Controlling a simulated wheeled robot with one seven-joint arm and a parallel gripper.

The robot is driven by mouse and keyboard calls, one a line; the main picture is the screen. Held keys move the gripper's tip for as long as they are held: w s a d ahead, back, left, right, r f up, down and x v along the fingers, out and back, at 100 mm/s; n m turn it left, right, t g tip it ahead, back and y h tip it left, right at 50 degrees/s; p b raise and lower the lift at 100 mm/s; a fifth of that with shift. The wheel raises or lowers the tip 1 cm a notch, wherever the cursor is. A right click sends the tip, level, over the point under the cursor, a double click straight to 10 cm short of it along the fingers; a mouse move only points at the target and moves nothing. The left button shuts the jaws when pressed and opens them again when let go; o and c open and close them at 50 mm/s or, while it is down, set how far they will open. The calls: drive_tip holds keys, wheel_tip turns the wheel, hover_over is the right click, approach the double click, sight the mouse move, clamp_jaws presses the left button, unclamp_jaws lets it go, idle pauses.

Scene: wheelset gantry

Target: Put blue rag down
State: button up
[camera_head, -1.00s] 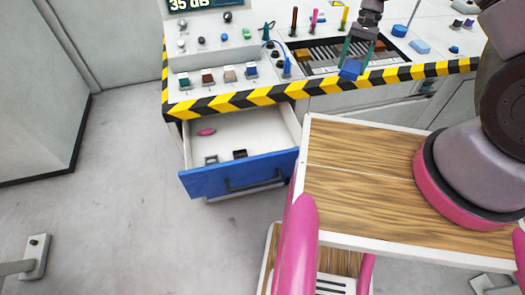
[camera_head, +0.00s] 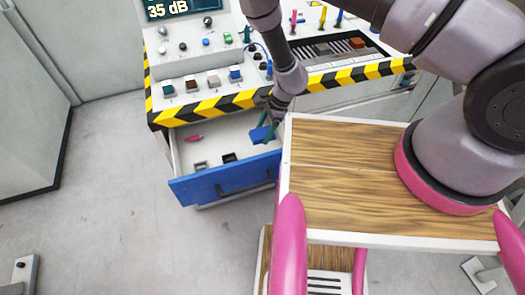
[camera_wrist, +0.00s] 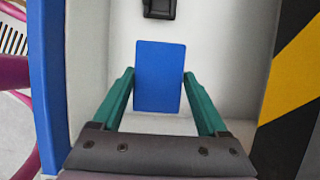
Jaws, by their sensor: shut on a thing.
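The blue rag (camera_wrist: 159,75) is a flat blue rectangle between the two green fingers of my gripper (camera_wrist: 159,82) in the wrist view. My gripper is shut on it. In the head view the rag (camera_head: 261,135) and my gripper (camera_head: 268,127) are over the right part of the open drawer (camera_head: 222,140). The drawer has a white inside and a blue front with a dark handle. In the wrist view the white drawer floor (camera_wrist: 215,70) lies below the rag. I cannot tell whether the rag touches the floor.
In the drawer are a pink item (camera_head: 194,138) and a small black item (camera_head: 229,158). A yellow-black striped edge (camera_head: 215,105) borders the console top above the drawer. My wooden-topped base stands close to the drawer's right side.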

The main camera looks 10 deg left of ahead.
sight(264, 147)
wheel_tip(264, 147, down, 9)
drive_tip(key=shift+f, duration=0.15)
drive_tip(key=shift+f, duration=0.15)
drive_tip(key=o, duration=1.3)
drive_tip(key=shift+o, duration=0.2)
drive_tip(key=v, duration=1.2)
drive_tip(key=shift+r, duration=0.2)
